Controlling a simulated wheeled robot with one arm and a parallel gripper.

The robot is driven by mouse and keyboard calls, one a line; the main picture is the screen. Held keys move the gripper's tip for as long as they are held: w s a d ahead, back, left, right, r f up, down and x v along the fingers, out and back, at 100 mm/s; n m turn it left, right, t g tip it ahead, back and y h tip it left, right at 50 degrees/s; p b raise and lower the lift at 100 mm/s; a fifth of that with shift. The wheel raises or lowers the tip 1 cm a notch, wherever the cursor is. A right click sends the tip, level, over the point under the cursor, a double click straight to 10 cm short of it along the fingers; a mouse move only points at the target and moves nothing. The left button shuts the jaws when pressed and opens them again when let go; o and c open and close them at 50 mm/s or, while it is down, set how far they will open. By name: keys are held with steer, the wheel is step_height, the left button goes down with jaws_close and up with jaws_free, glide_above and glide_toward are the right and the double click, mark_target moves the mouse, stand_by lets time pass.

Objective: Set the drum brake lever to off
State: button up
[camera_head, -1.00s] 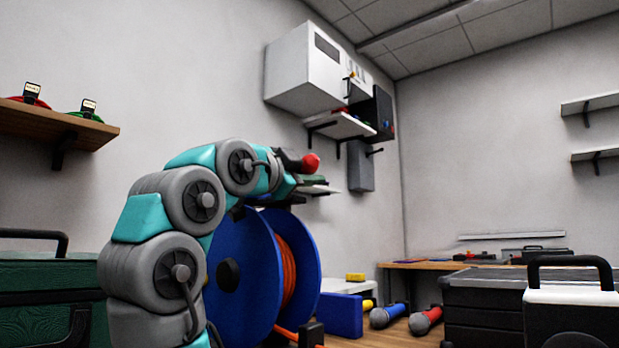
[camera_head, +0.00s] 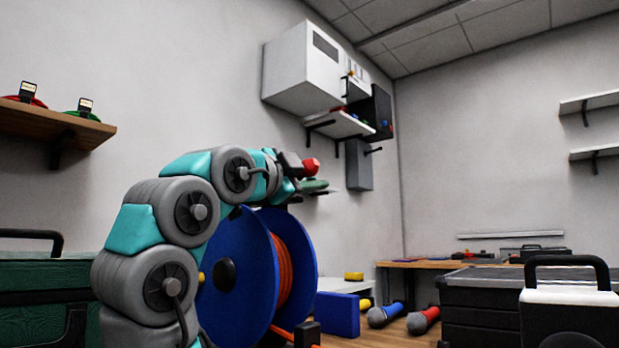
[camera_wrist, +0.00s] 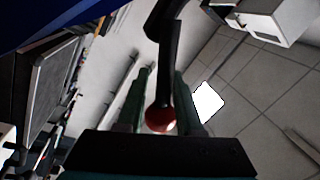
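The drum brake lever shows in the wrist view as a black bar (camera_wrist: 168,62) ending in a round red knob (camera_wrist: 160,118). In the head view the red knob (camera_head: 311,166) stands out beyond the end of my arm, high beside the blue cable drum (camera_head: 237,270). The fingers are small and partly hidden in the head view. No off marking can be read.
The drum holds orange cable (camera_head: 284,270). Behind it are a blue block (camera_head: 337,315) and a small shelf on the wall. A white cabinet (camera_head: 300,68) hangs above. Dark cases stand at the right, a green case (camera_head: 45,300) at the left.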

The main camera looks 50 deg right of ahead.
mark_target(299, 177)
steer(key=shift+o, duration=1)
steer(key=shift+w, duration=0.1)
steer(key=shift+a, duration=0.1)
steer(key=v, duration=0.7)
steer(key=shift+a+f, duration=0.1)
steer(key=shift+a, duration=0.2)
